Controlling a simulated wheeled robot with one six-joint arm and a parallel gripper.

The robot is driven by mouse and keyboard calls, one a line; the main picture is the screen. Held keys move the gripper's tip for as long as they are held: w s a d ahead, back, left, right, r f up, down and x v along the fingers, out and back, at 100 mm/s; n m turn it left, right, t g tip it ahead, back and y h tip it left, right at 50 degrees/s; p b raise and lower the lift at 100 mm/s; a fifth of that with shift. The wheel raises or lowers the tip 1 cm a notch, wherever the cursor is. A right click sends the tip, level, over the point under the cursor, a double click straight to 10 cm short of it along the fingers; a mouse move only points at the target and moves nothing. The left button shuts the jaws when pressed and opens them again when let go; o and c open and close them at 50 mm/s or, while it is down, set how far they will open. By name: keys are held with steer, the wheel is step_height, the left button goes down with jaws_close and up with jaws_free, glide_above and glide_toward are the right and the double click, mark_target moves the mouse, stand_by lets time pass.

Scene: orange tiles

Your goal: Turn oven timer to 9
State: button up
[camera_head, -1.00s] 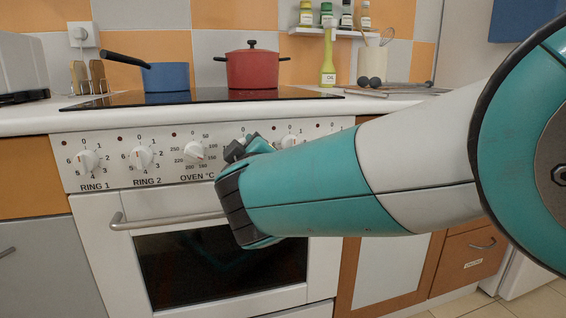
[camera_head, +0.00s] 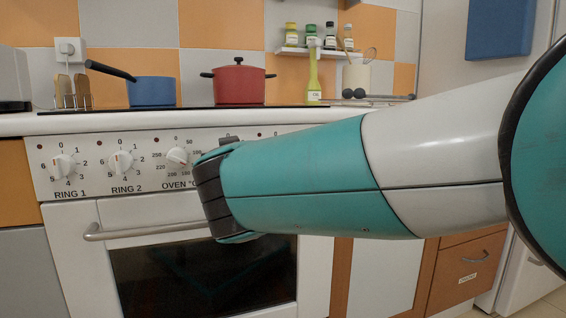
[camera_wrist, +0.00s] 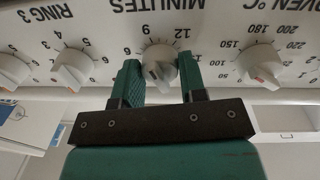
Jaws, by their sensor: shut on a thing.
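The oven timer is a white knob (camera_wrist: 160,66) under the label MINUTES on the stove's control panel, seen upside down in the wrist view. My gripper (camera_wrist: 161,60) has one green finger on each side of this knob and is shut on it. Numbers of its dial, such as 12, show around the knob; I cannot read for certain where its pointer stands. In the head view my arm's teal wrist hides the timer knob and most of the gripper.
The oven temperature knob (camera_wrist: 260,68) and the ring 3 knob (camera_wrist: 73,68) flank the timer. An oven door handle (camera_head: 150,229) runs below the panel. A blue saucepan (camera_head: 151,91) and a red pot (camera_head: 239,82) stand on the hob.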

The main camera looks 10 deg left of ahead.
steer(key=shift+f, duration=0.15)
stand_by(0.3)
steer(key=o, duration=0.9)
